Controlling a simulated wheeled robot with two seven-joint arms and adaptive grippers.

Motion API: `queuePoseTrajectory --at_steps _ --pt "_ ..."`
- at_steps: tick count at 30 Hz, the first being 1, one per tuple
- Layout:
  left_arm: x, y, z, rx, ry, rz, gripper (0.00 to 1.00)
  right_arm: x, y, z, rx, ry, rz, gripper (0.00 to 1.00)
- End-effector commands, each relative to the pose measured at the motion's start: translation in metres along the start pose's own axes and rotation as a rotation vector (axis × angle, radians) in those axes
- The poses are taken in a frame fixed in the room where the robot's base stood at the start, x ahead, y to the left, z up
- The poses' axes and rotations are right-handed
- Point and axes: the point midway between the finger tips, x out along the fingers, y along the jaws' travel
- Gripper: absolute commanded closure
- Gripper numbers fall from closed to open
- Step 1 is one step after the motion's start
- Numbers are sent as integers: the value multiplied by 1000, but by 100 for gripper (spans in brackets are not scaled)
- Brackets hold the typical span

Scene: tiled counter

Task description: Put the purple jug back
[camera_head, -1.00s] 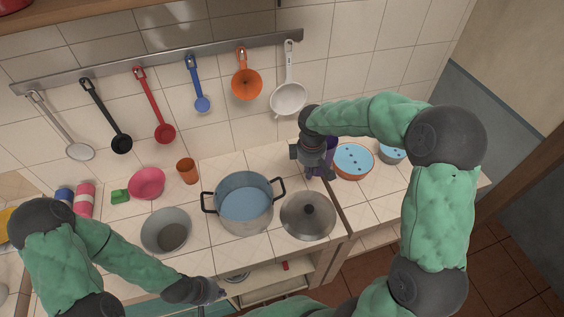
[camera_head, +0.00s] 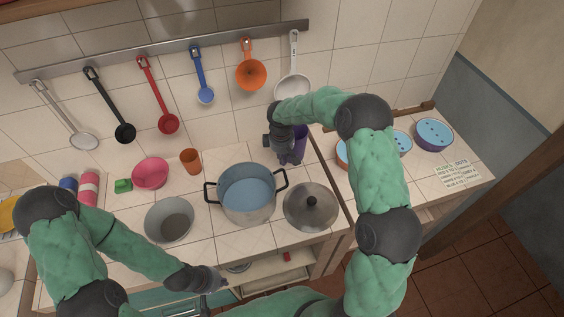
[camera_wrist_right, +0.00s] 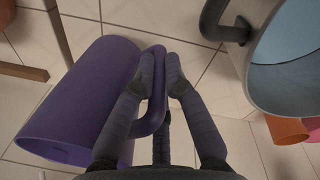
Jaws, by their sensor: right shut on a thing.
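The purple jug (camera_head: 300,142) is near the tiled wall, behind the steel lid, partly hidden by my right gripper (camera_head: 285,158). In the right wrist view the jug (camera_wrist_right: 82,98) fills the left side, and my right gripper (camera_wrist_right: 159,82) is shut on its handle (camera_wrist_right: 157,110). I cannot tell whether the jug's base touches the counter. My left gripper (camera_head: 216,279) is low at the counter's front edge, away from the jug; its fingers are too small to read.
A two-handled pot (camera_head: 247,197) of blue liquid and a lid (camera_head: 310,207) stand left of a dark counter divider. Blue-topped bowls (camera_head: 434,134) and a printed note (camera_head: 453,174) lie right of it. Ladles and strainers hang from a wall rail (camera_head: 165,50).

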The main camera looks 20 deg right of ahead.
Motion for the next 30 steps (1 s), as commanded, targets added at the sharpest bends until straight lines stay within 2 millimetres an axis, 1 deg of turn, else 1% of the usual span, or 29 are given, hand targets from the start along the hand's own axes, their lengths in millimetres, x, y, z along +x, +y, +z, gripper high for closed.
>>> queuePoseTrajectory --at_steps 3,9,17,21,22,24,30 --pt "0 0 0 0 0 0 100 8 1 -6 -1 0 0 100" --pt "0 0 0 0 0 0 100 34 -2 -4 -1 -1 -1 100" --pt "0 0 0 0 0 0 100 35 -1 -4 0 1 1 100" --pt "3 -1 0 0 0 0 100 39 -2 -4 0 0 1 100" --pt "2 -1 0 0 0 0 100 39 -2 -4 -1 0 0 82" --pt "2 -1 0 0 0 0 100 39 -2 -4 -1 0 0 64" --pt "2 -1 0 0 0 0 100 38 -2 -4 -1 0 0 64"
